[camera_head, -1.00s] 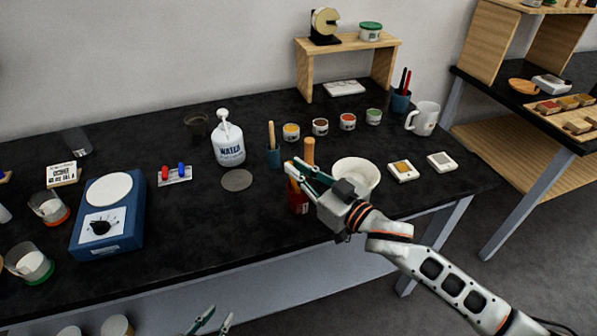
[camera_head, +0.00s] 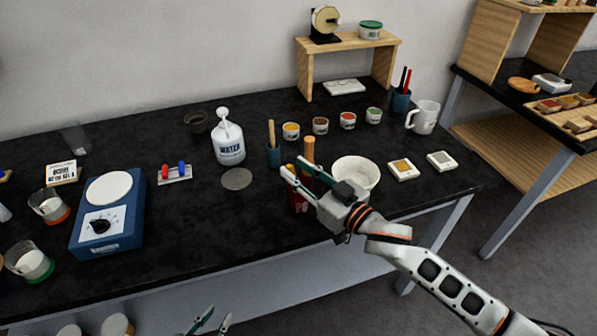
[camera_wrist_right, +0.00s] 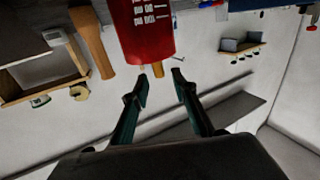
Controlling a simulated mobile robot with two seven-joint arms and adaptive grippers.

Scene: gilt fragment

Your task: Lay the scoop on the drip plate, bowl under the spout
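A grey round plate (camera_head: 237,179), probably the drip plate, lies bare before the white water bottle (camera_head: 229,143), whose spout points up. A white bowl (camera_head: 356,171) stands right of centre. My right gripper (camera_head: 292,165) is open and empty at a red labelled container (camera_head: 299,203), partly hidden behind it. In the right wrist view the red container (camera_wrist_right: 146,30) is just beyond the fingertips (camera_wrist_right: 160,78). A short yellow stick (camera_wrist_right: 158,70) shows at its end; I cannot tell whether it is the scoop's handle. My left gripper (camera_head: 220,312) is open, low at the front edge.
A wooden handle (camera_head: 309,149) stands close behind my right gripper. A blue holder with a stick (camera_head: 273,155) is to its left. Small jars (camera_head: 320,126) line the back. A blue scale-like device (camera_head: 108,215) is at left. The front middle is clear.

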